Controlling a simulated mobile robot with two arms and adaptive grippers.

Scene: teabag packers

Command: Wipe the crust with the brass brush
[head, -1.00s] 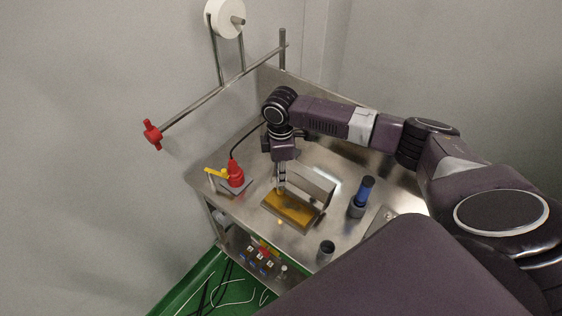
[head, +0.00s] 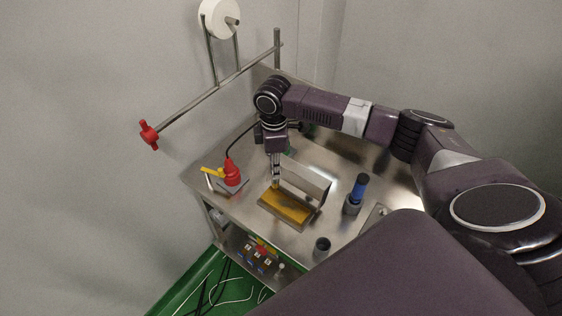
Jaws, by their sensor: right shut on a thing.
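The crust appears as an amber-brown layer (head: 286,208) on a flat metal plate, in front of a raised, tilted metal flap (head: 306,180) on the steel bench. My right gripper (head: 276,181) points down at the back left edge of this layer. It is shut on the brass brush, which is small and mostly hidden by the fingers. The brush end seems to be at or just above the layer; contact cannot be told. My left gripper is not in view.
A red tool (head: 232,172) with a yellow part and a cable stands at the left on the steel bench (head: 240,205). A blue-handled tool (head: 361,186) stands in a grey holder at the right. A dark cup (head: 321,247) is near the front edge. A rail (head: 215,90) runs above.

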